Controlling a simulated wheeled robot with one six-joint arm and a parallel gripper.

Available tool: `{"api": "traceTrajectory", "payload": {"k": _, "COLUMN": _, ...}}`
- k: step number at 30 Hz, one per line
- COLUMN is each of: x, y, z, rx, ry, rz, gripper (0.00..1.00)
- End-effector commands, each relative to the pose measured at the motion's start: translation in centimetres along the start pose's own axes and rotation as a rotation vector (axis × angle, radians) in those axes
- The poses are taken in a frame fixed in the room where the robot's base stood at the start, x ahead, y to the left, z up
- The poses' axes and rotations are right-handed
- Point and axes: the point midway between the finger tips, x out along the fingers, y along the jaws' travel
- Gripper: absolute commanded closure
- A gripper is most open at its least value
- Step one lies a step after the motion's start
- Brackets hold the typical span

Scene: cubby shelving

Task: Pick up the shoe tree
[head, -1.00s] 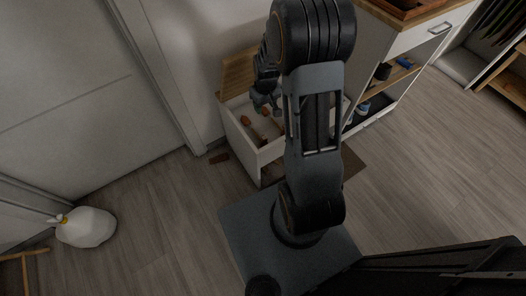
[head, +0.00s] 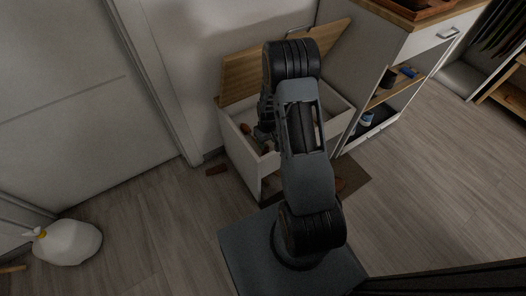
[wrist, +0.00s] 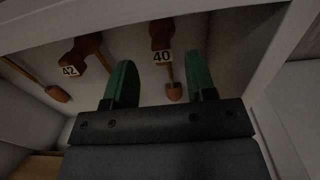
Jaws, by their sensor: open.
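Wooden shoe trees lie in an open white bench box (head: 240,150). In the wrist view, one shoe tree with a "40" tag (wrist: 161,38) lies straight ahead, its stem and small end knob between my fingers as seen. Another with a "42" tag (wrist: 88,45) lies to its left, and part of a third (wrist: 57,94) shows at far left. My gripper (wrist: 159,60) is open, with green fingers pointing at the "40" one; nothing is held, and I cannot tell whether it touches. In the head view my arm hides much of the box; one shoe tree (head: 246,129) shows there.
The box's wooden lid (head: 240,75) stands raised at the back. White box walls surround my gripper closely. A white cabinet (head: 375,50) with shelves stands to the right. The floor at right is open.

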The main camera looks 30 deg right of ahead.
Motion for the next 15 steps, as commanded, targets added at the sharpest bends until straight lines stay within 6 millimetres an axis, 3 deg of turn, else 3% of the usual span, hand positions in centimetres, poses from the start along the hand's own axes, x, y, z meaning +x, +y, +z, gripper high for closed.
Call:
{"api": "traceTrajectory", "payload": {"k": 5, "x": 1.0, "y": 0.1, "z": 0.2, "rx": 0.001, "ry": 0.004, "rz": -0.005, "gripper": 0.49}}
{"api": "traceTrajectory", "payload": {"k": 15, "x": 5.1, "y": -0.3, "z": 0.0, "rx": 0.001, "ry": 0.003, "rz": -0.003, "gripper": 0.49}}
